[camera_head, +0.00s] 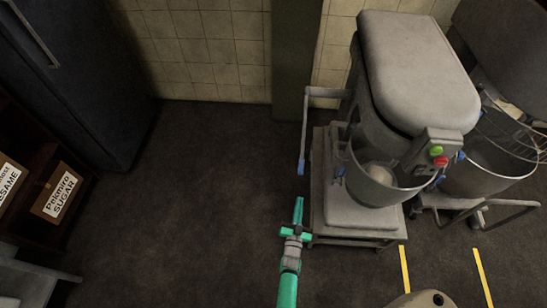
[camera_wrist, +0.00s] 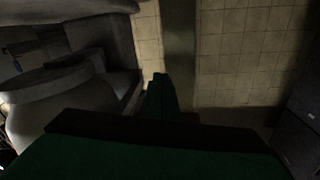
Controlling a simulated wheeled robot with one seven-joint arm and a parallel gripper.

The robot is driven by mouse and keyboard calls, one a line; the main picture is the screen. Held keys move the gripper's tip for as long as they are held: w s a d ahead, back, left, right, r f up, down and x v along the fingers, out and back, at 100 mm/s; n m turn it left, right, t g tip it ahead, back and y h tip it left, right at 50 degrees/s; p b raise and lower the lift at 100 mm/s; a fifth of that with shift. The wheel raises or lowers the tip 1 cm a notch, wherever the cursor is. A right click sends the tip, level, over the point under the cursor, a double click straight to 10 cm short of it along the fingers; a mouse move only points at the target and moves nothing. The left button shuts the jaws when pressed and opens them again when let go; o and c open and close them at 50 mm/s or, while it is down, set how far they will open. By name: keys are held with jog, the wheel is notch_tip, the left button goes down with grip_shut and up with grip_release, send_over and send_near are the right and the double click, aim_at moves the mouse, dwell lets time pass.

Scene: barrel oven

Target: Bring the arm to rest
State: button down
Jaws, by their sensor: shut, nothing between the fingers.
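My gripper (camera_head: 298,212) is green and shows in the head view, held out over the dark floor just left of the grey mixer's stand. Its fingers are together with nothing between them, and they point away towards the tiled wall. In the wrist view the shut fingers (camera_wrist: 160,95) show dark green at the middle, in front of the wall. My arm reaches up from the bottom edge of the head view. I cannot tell whether the gripper touches the mixer stand; a small gap seems to show.
A grey mixer (camera_head: 415,75) with a metal bowl (camera_head: 385,185) stands close to the right, its handle bar (camera_head: 303,140) jutting left. A second mixer (camera_head: 500,150) stands beyond. A dark cabinet (camera_head: 80,80) and a shelf with boxes (camera_head: 58,193) are at left. Floor (camera_head: 190,200) between is clear.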

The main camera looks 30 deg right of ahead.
jog(key=s+a+r+n+y, duration=0.1)
jog(key=s+a+r+y, duration=0.1)
jog(key=s+a, duration=0.35)
jog(key=s+a+r+n+t+y, duration=0.1)
jog(key=s+a+r+n, duration=0.15)
jog(key=a, duration=0.55)
jog(key=s+a+r+n+y, duration=0.1)
jog(key=s+a+r+y, duration=0.2)
jog(key=a, duration=0.4)
jog(key=s+a+r+n+y, duration=0.1)
jog(key=s+a+r+n, duration=0.1)
jog(key=s+r, duration=0.3)
jog(key=s+a+r+n+y, duration=0.1)
jog(key=s+a+r, duration=0.4)
jog(key=r, duration=0.6)
jog(key=s+a+r+n+y, duration=0.2)
jog(key=s+r, duration=0.3)
jog(key=r, duration=0.3)
jog(key=shift+a+r+n+y, duration=0.15)
jog(key=shift+a+n+y, duration=0.2)
jog(key=shift+a, duration=0.35)
jog(key=shift+w, duration=0.15)
